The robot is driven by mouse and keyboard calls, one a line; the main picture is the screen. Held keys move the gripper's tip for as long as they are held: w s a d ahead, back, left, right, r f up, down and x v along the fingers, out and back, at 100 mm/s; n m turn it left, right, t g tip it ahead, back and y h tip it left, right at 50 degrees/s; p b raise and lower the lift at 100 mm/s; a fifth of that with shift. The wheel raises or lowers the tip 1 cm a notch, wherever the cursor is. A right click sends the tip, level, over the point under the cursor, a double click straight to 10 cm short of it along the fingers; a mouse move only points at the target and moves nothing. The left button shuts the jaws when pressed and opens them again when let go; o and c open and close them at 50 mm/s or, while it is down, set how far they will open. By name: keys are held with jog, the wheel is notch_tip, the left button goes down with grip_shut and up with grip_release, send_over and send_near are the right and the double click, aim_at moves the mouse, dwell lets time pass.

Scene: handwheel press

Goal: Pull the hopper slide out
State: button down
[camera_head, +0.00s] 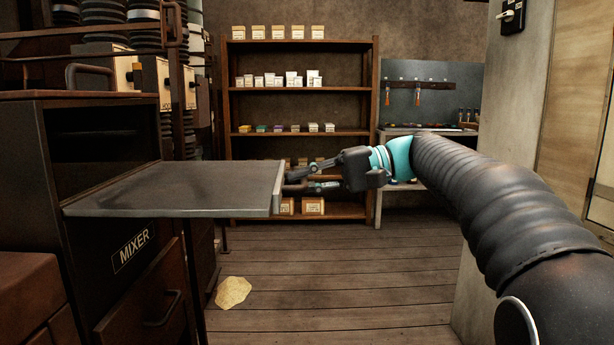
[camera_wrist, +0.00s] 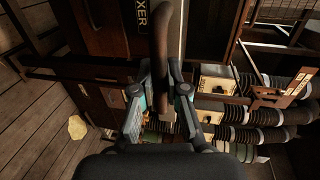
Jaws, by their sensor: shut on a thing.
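The hopper slide (camera_head: 180,186) is a flat grey plate standing well out to the right from the dark cabinet labelled MIXER (camera_head: 100,180). My gripper (camera_head: 291,183) is at the slide's right end, with its fingers reaching in from the right. In the wrist view, my gripper (camera_wrist: 159,82) has its two fingers on either side of a brown bar handle (camera_wrist: 165,38) and is shut on it. The handle is mostly hidden behind the plate's edge and my fingers in the head view.
A shelf rack (camera_head: 300,88) with small boxes stands at the back. A workbench with a tool board (camera_head: 430,90) is right of it. A pale patch (camera_head: 233,292) lies on the floor below the slide. The plank floor (camera_head: 350,275) in the middle is clear. A wall (camera_head: 525,120) stands at the right.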

jog(key=shift+d, duration=0.2)
jog(key=shift+w, duration=0.1)
jog(key=c, duration=1.2)
grip_release()
jog(key=shift+w+d, duration=0.1)
jog(key=shift+d, duration=0.2)
jog(key=shift+a, duration=0.1)
jog(key=v, duration=1.2)
